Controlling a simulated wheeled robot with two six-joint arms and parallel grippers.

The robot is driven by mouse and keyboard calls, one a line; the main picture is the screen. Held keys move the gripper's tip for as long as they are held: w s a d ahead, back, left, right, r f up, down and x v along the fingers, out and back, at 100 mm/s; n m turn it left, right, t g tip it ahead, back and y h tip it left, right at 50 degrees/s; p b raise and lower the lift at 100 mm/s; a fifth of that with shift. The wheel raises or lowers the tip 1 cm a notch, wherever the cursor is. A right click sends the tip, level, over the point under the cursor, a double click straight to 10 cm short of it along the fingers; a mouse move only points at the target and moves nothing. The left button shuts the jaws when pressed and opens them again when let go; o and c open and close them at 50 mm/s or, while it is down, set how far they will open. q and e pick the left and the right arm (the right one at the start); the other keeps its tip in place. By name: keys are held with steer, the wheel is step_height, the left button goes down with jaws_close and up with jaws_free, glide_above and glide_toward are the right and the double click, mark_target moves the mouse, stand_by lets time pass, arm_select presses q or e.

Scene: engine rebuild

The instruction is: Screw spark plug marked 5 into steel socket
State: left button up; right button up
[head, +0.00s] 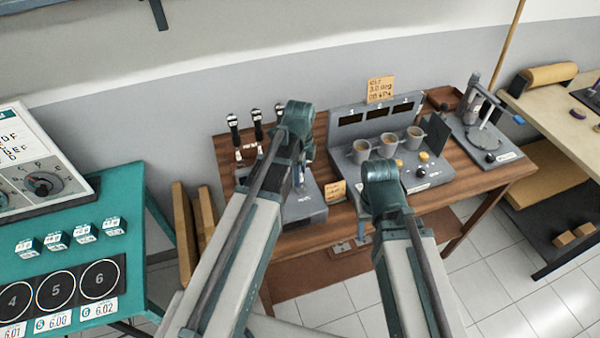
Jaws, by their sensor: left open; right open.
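I cannot make out a spark plug marked 5 or a steel socket. Three upright black-topped pieces (233,130) stand at the left of the wooden table, by a grey block (308,213) that my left arm partly covers. My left gripper (307,160) is over this block, largely hidden behind its own wrist, and is open. No object shows in it. My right gripper (364,222) is open at the table's front edge, mostly hidden by its wrist, below a grey panel (425,177) with several cups.
The wooden table (470,145) also bears a grey stand (490,145) at the right. At the left, a teal table (135,215) holds small labelled blocks and a black mat (65,275) with circles 4, 5 and 6. A pale bench (540,110) stands at far right.

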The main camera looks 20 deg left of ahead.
arm_select(q)
jaws_close()
stand_by(0.3)
steer(key=m, duration=0.3)
steer(key=shift+m, duration=0.9)
